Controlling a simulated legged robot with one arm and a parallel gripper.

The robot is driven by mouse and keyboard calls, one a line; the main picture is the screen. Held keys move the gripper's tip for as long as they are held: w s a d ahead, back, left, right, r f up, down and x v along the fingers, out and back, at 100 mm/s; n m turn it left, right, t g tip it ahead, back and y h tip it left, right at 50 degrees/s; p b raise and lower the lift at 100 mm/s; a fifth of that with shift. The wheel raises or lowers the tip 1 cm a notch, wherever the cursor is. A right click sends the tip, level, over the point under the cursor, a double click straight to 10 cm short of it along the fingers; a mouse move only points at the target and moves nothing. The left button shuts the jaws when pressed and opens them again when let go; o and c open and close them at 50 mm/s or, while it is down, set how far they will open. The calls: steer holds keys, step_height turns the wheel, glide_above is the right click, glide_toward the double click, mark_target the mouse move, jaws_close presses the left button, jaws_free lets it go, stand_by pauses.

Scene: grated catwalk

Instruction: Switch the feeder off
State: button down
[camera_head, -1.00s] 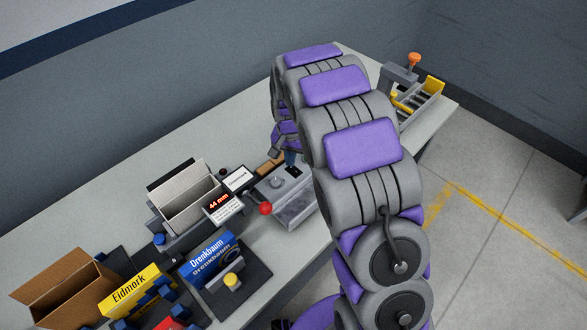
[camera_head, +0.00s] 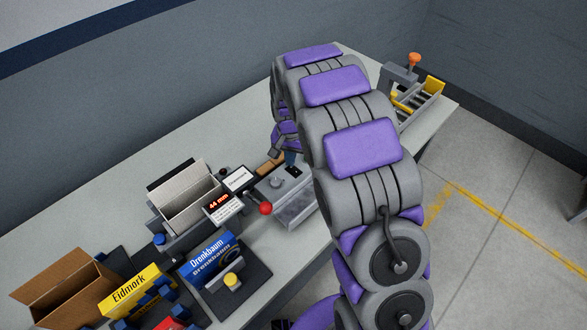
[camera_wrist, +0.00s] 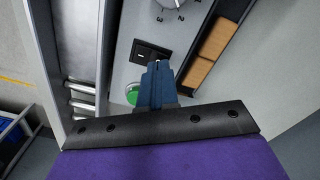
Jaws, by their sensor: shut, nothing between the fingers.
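The feeder (camera_head: 295,205) is a grey box on the bench with a red ball knob (camera_head: 265,208), partly hidden by my arm. In the wrist view its light panel (camera_wrist: 125,72) carries a black rocker switch (camera_wrist: 152,52), a lit green lamp (camera_wrist: 132,94) and a numbered dial (camera_wrist: 172,4). My gripper (camera_wrist: 157,72) is shut and empty, its blue fingers pointing at the panel just below the switch. The fingertips overlap the switch's lower edge in the picture; I cannot tell whether they touch it. In the head view the gripper (camera_head: 290,157) is mostly hidden.
Blue (camera_head: 208,260) and yellow (camera_head: 138,290) boxes and a brown carton (camera_head: 65,290) lie further left. A fixture with an orange knob (camera_head: 414,60) stands at the far bench end.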

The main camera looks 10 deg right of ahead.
steer(key=shift+f, duration=0.9)
stand_by(0.5)
steer(key=shift+r, duration=0.1)
steer(key=shift+r+p, duration=1.5)
steer(key=shift+r, duration=1.9)
